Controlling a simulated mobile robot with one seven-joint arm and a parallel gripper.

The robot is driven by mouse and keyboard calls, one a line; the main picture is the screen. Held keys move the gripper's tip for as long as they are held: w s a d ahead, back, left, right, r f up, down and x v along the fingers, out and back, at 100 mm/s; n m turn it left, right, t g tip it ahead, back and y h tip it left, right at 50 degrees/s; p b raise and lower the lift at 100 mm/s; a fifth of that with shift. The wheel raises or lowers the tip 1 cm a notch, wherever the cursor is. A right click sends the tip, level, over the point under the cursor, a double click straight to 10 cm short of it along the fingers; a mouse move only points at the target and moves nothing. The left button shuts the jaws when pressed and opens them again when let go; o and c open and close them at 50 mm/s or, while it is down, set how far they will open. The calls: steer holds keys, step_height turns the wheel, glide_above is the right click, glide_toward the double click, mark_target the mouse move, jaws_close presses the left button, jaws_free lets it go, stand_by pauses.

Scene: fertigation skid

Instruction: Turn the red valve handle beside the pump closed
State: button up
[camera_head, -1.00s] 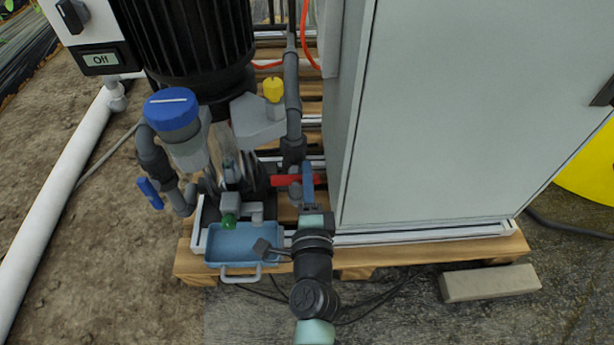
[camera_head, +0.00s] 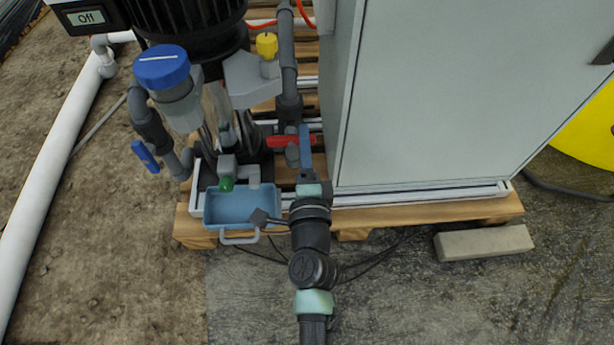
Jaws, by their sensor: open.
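The red valve handle (camera_head: 283,141) lies roughly crosswise on grey pipework, between the pump and the grey cabinet. My gripper (camera_head: 305,134) is open and reaches up from the bottom of the view to the handle. Its blue fingers overlap the handle's right part, and red shows on both sides of them. I cannot tell whether the fingers touch the handle or stand around it. The black pump (camera_head: 190,20) is at the upper left. The far side of the handle and the valve body are partly hidden by the gripper.
The cabinet (camera_head: 430,100) stands close on the right. A blue tray (camera_head: 227,207) with a handle sits below left. A blue-capped filter (camera_head: 162,66) and a yellow knob (camera_head: 266,45) are nearby. A pale block (camera_head: 484,242) lies on the ground at right.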

steer(key=s+b, duration=0.1)
steer(key=s, duration=1)
steer(key=shift+s, duration=0.15)
